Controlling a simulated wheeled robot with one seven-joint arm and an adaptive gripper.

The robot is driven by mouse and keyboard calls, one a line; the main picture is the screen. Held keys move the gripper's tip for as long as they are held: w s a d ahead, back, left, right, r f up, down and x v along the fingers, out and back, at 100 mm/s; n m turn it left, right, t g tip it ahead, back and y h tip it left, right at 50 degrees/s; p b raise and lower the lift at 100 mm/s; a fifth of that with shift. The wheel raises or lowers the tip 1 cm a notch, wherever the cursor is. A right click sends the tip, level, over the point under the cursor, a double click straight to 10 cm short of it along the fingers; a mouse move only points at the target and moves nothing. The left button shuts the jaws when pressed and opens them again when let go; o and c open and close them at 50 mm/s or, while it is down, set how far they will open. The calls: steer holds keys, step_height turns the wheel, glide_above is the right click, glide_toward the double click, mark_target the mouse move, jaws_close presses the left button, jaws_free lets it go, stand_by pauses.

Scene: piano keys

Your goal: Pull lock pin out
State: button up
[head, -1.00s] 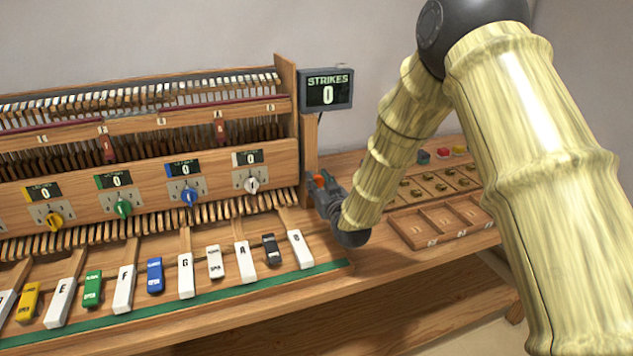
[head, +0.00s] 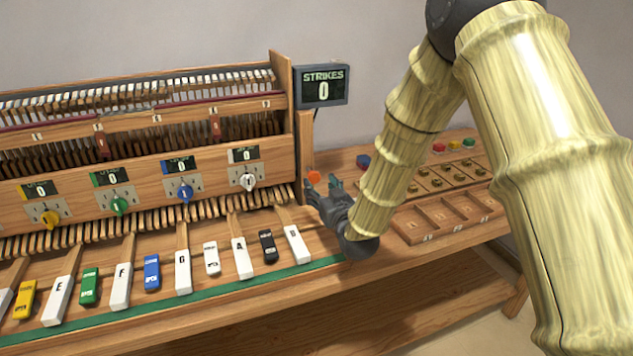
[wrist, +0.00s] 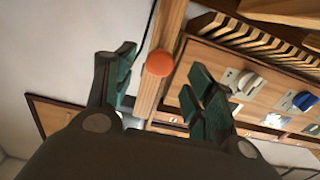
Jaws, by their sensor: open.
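The lock pin shows as an orange round knob (head: 314,177) at the right end of the wooden piano frame, low on its side post. It also shows in the wrist view as an orange disc (wrist: 159,63), in front of a wooden post and between my fingertips as seen from there. My gripper (head: 322,187) is open beside the knob, its fingers spread and pointing at it. In the wrist view my gripper (wrist: 163,80) has a green-padded finger on each side of the knob, with no visible contact. The pin's shaft is hidden behind the knob.
The piano keys (head: 182,273) lie to the left of my gripper. A strikes display (head: 322,87) stands above the knob. A wooden compartment tray (head: 447,217) and a blue block (head: 363,161) are on the bench to the right, beyond my arm.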

steer(key=v, duration=0.7)
